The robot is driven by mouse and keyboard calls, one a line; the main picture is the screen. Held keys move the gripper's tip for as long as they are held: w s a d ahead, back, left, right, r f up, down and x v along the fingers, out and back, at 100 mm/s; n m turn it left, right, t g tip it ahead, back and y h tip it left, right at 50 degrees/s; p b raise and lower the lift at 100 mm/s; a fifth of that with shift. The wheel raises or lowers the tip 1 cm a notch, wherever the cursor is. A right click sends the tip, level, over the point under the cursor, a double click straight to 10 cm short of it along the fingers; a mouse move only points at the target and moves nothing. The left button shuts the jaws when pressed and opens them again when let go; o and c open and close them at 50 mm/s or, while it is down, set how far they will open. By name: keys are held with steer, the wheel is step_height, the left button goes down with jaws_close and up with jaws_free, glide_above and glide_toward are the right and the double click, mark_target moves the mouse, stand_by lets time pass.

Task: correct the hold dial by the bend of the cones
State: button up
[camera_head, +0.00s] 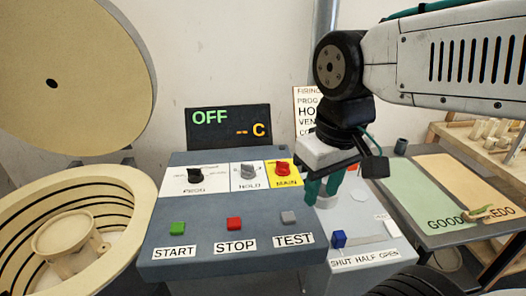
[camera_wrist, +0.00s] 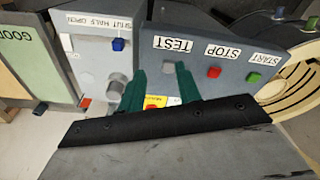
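The hold dial (camera_head: 248,171) is a grey knob on a white plate marked HOLD, between the black PROG dial (camera_head: 195,175) and the red MAIN switch (camera_head: 283,169) on its yellow plate. My gripper (camera_head: 324,192) has green fingers and hangs to the right of these dials, over the panel's right side. In the wrist view my gripper (camera_wrist: 160,82) has its fingers apart with nothing between them. The red MAIN switch (camera_wrist: 152,106) shows low between the fingers there; the hold dial is hidden. A small tan-green object (camera_head: 480,213), perhaps the cones, lies between GOOD and REDO.
The display (camera_head: 228,126) reads OFF and "-- C". START, STOP (camera_head: 234,224) and TEST buttons line the panel front. A blue slider (camera_head: 338,239) sits at SHUT. The round kiln (camera_head: 75,235) stands open at left. The GOOD mat (camera_head: 425,190) lies at right.

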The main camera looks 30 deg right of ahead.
steer(key=w+a+r+n, duration=0.1)
steer(key=w+n, duration=0.2)
steer(key=w, duration=1.2)
steer(key=n+g, duration=0.1)
steer(key=n, duration=0.2)
glide_toward(246, 164)
steer(key=shift+s+f, duration=0.15)
steer(key=shift+f, duration=0.3)
steer(key=shift+w+f, duration=0.25)
steer(key=shift+f, duration=0.15)
step_height(246, 164, down, 7)
steer(key=shift+r, duration=0.1)
jaws_close()
